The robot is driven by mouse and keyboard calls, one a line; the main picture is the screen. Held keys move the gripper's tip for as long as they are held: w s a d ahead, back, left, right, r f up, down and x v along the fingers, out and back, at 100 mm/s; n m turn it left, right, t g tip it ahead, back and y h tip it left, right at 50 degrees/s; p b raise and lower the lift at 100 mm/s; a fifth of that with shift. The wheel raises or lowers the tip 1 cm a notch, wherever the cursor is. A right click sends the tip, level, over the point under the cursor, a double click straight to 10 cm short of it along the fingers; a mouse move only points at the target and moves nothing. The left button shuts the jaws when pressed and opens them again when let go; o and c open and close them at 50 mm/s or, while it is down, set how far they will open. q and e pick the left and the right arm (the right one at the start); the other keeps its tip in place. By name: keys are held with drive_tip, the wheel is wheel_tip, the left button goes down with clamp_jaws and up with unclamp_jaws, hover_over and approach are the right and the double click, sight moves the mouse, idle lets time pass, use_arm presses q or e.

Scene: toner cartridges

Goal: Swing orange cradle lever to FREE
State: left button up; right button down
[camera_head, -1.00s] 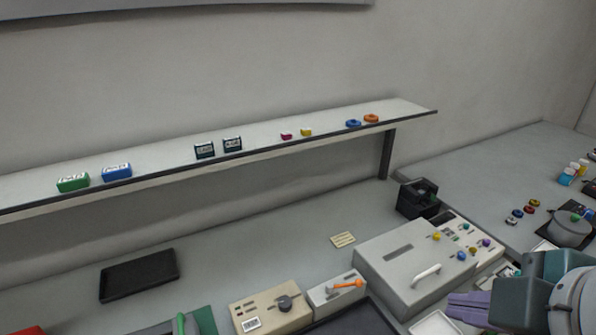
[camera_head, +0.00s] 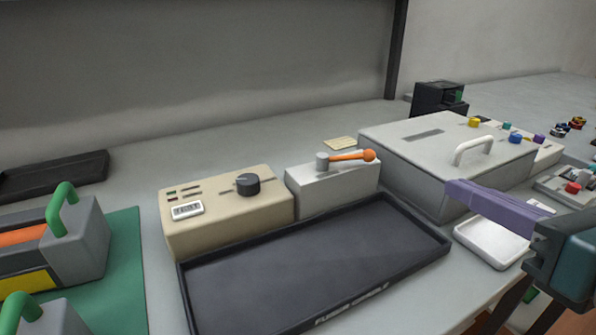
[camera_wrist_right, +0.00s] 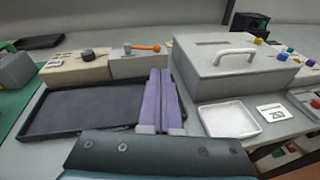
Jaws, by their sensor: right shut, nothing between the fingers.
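The orange lever (camera_head: 350,156) sits on top of a small light-grey block, the cradle (camera_head: 333,190). It runs from a grey pivot on the left to a round orange knob on the right. The lever also shows in the right wrist view (camera_wrist_right: 145,47). My right gripper (camera_head: 452,188) has purple fingers, shut with nothing between them, right of the lever and apart from it. In the right wrist view the fingers (camera_wrist_right: 161,75) point up toward the lever from nearer the camera. My left gripper is out of view.
A dark tray (camera_head: 215,304) lies in front of the cradle. A beige box with a black knob (camera_head: 180,230) stands left. A grey box with a white handle (camera_head: 420,180) stands close on the right. A white dish (camera_head: 490,250) lies below the right fingers. Grey and green cartridges (camera_head: 85,245) sit far left.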

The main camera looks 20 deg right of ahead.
drive_tip(key=f+n, duration=0.1)
drive_tip(key=f, duration=0.1)
drive_tip(key=b, duration=0.2)
approach(373, 158)
drive_tip(key=x, duration=0.5)
drive_tip(key=shift+w+f, duration=0.1)
drive_tip(key=shift+w, duration=0.05)
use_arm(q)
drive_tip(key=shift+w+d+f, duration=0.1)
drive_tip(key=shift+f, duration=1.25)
use_arm(e)
drive_tip(key=shift+w+d+f, duration=0.1)
drive_tip(key=shift+w, duration=0.5)
